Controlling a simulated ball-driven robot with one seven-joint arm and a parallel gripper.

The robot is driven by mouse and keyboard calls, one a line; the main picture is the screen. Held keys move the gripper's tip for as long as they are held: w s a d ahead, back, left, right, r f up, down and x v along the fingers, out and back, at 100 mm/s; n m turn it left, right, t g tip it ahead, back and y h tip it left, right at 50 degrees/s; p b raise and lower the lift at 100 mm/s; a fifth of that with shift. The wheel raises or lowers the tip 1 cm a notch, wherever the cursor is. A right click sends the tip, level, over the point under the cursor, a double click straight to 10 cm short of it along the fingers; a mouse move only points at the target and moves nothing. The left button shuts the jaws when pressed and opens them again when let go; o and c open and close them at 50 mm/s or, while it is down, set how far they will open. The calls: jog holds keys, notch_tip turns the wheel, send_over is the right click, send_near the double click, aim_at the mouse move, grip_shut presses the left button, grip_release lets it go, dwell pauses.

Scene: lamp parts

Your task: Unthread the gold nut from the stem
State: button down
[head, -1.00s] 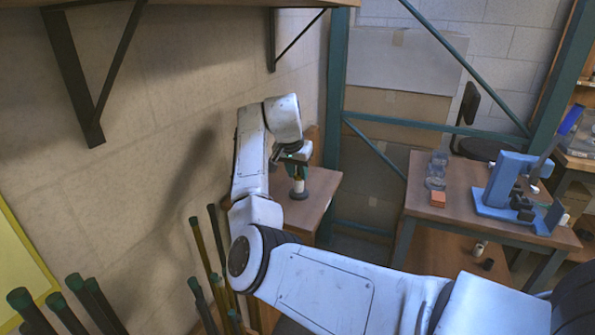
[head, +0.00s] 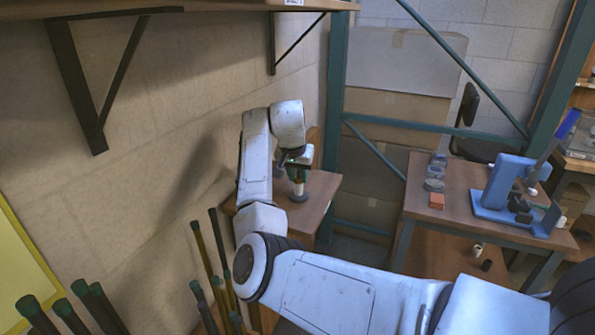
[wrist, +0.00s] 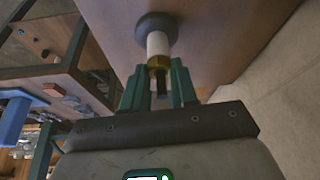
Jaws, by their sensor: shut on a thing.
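The lamp stem (wrist: 158,43) is white and rises from a round dark base (wrist: 156,24) on a small wooden table. The gold nut (wrist: 159,62) sits around the stem's end nearest my gripper, and a dark rod (wrist: 161,88) shows past it. My gripper (wrist: 157,74) has its green fingers on either side of the nut, shut on it. In the head view, my gripper (head: 297,166) is above the stem, and the dark base (head: 298,196) stands on the table. The nut is too small there to make out clearly.
The small wooden table (head: 320,184) stands near the wall. Upright rods (head: 197,245) stand left of my arm. A second table (head: 420,205) at the right holds a blue device (head: 500,190), an orange block (head: 436,201) and clear jars (head: 434,180).

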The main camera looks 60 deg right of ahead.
jog(key=shift+s+d+r+n+t+y+p, duration=0.15)
jog(key=shift+n+t+p, duration=0.25)
jog(key=shift+n+p, duration=0.75)
jog(key=shift+s+a+r+n+t+y+p, duration=0.15)
jog(key=shift+n+t+p, duration=0.25)
jog(key=shift+n+p, duration=0.75)
jog(key=shift+w+d+f+n+p, duration=0.1)
jog(key=shift+f+n+p, duration=0.1)
jog(key=shift+n+p, duration=0.35)
jog(key=shift+r+p, duration=0.1)
jog(key=shift+p, duration=0.35)
jog(key=shift+d+n+t+y+p, duration=0.15)
jog(key=shift+n+t+y+p, duration=0.45)
jog(key=shift+n+p, duration=1.05)
jog(key=shift+n+p, duration=0.3)
jog(key=shift+p, duration=0.1)
jog(key=shift+s+d+n+t+y+p, duration=0.15)
jog(key=shift+n+y+p, duration=0.1)
jog(key=shift+n, duration=0.25)
jog(key=shift+s+n+t+y+p, duration=0.15)
jog(key=shift+n+y+p, duration=0.1)
jog(key=shift+n, duration=0.25)
jog(key=shift+w+n, duration=0.15)
jog(key=shift+n, duration=0.15)
